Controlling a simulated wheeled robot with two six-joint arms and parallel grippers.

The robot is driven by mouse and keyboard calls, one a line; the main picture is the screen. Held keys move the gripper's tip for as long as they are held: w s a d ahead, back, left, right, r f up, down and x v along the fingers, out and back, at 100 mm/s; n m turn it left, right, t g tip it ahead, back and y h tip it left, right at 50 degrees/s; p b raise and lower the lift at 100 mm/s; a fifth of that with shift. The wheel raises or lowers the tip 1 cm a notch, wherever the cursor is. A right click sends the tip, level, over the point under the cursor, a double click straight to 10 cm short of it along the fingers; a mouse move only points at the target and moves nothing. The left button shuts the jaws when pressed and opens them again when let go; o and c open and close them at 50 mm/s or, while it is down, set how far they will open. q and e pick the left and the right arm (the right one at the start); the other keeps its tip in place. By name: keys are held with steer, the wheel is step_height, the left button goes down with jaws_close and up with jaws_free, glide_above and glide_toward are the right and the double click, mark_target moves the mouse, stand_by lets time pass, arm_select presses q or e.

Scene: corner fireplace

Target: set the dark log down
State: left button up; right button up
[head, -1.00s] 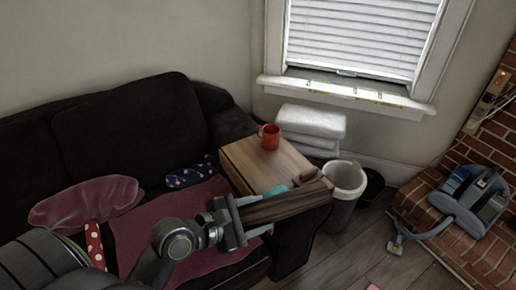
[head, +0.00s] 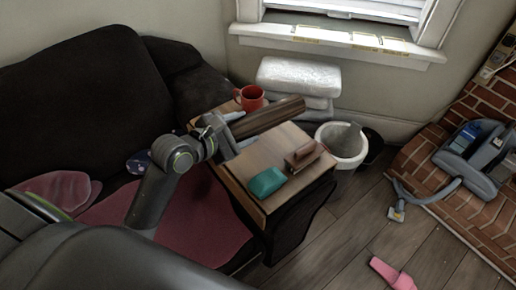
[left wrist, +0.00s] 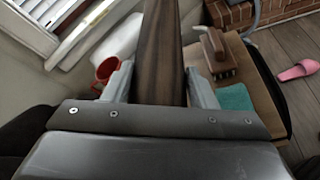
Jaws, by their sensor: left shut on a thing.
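The dark log (head: 268,117) is a long brown piece of wood. My left gripper (head: 230,138) is shut on it near its left end, and the log points to the right and away over the wooden sofa-arm tray (head: 258,159). In the left wrist view the log (left wrist: 160,50) runs straight ahead between the two fingers (left wrist: 155,85). I cannot tell whether the log touches the tray. My right gripper is not in view.
A red mug (head: 250,98) stands close behind the log on the tray. A white bin (head: 343,147) stands beyond the right edge.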

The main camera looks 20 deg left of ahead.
arm_select(q)
steer(key=shift+n+t+y, duration=0.3)
steer(key=w+f+b, duration=0.3)
steer(key=shift+w+a, duration=0.2)
steer(key=shift+a, duration=0.2)
steer(key=shift+w+a+f+b, duration=0.15)
steer(key=shift+w+f+b, duration=0.15)
steer(key=shift+w+b, duration=0.5)
step_height(320, 180, down, 5)
steer(key=b, duration=0.2)
steer(key=shift+s+f+b, duration=0.1)
steer(key=shift+s+b, duration=0.05)
steer(key=shift+b, duration=0.2)
step_height(320, 180, down, 4)
steer(key=shift+f+b, duration=0.15)
steer(key=shift+b, duration=0.9)
steer(key=shift+f, duration=0.25)
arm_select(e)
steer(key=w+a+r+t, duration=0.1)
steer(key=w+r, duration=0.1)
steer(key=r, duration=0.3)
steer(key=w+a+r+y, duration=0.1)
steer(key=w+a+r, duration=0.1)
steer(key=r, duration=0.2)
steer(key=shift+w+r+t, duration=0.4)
arm_select(q)
steer(key=o, duration=1.3)
steer(key=shift+f, duration=0.15)
